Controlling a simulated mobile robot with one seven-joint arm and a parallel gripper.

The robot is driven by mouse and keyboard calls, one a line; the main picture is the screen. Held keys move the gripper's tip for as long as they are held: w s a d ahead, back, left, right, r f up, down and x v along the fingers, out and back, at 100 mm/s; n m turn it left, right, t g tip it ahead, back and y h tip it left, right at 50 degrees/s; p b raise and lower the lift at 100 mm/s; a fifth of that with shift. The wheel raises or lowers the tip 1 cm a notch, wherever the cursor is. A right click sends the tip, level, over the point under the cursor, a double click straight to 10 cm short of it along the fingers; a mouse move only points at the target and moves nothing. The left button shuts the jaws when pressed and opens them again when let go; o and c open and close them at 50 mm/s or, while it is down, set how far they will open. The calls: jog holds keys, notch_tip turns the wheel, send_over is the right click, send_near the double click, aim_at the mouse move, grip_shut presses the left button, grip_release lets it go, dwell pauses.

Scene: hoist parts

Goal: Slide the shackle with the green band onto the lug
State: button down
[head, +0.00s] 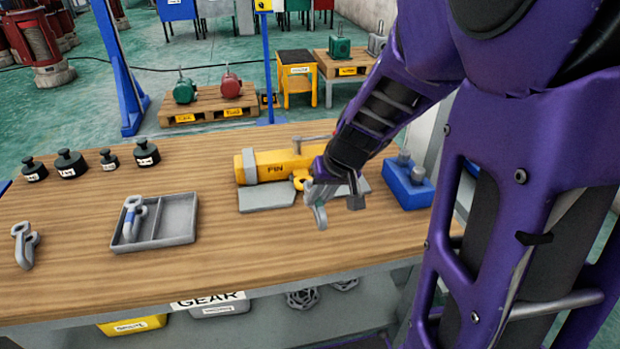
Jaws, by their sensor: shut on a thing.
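My gripper (333,191) is in front of the right part of the yellow cylinder (275,165) marked PIN. It is shut on a grey shackle (320,214), which hangs at the gripper's left side with its lower end pointing down. A small greenish patch shows on the shackle, partly hidden by the jaw. A yellow lug (299,179) with a rounded end sticks out from the front of the cylinder, just left of the gripper. The shackle overlaps the lug's right side in the picture. I cannot tell whether the two touch or whether the shackle is around it.
A grey tray (178,237) holds a blue-banded shackle (131,222). Another grey shackle (25,246) lies at the table's left. Several black weights (70,164) stand at the back left. A blue block (407,187) with grey pegs is right of the gripper. The front middle is clear.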

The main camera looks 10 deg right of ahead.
jog(key=shift+d+b+x, duration=0.25)
jog(key=shift+b+x, duration=0.6)
jog(key=shift+x, duration=0.4)
jog(key=shift+d+b+x, duration=0.2)
jog(key=shift+b+x, duration=0.6)
jog(key=shift+x, duration=0.45)
jog(key=shift+w, duration=1.1)
jog(key=shift+w, duration=0.15)
jog(key=shift+w, duration=1.85)
jog(key=shift+w, duration=0.15)
jog(key=shift+w+p, duration=0.3)
jog(key=shift+w, duration=0.55)
